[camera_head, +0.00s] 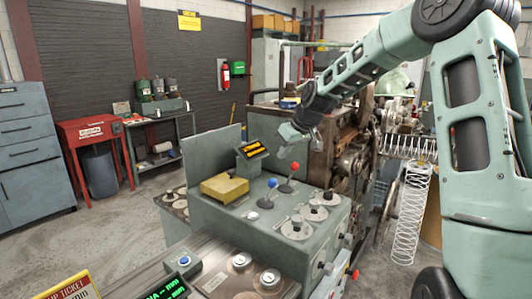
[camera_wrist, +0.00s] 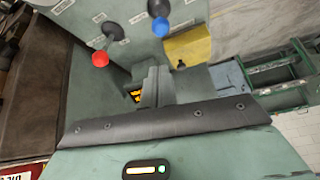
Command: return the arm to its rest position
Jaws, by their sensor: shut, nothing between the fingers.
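My arm reaches in from the right of the head view and is stretched out over the green control console (camera_head: 222,215). My gripper (camera_head: 284,148) hangs in the air above the console, near the orange-lit display (camera_head: 254,150). In the wrist view its fingers (camera_wrist: 156,82) are together with nothing between them. The lever with the red ball (camera_head: 295,166) and the lever with the blue ball (camera_head: 273,183) stand below the gripper. In the wrist view the red ball (camera_wrist: 100,58) and blue ball (camera_wrist: 160,27) show beyond the fingertips, apart from them.
A yellow box (camera_head: 224,188) lies on the console beside several round dials. The brown coiling machine (camera_head: 345,150) stands just right of the gripper, with a hanging wire spring (camera_head: 410,210) beyond it. Open floor (camera_head: 110,225) lies at the left.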

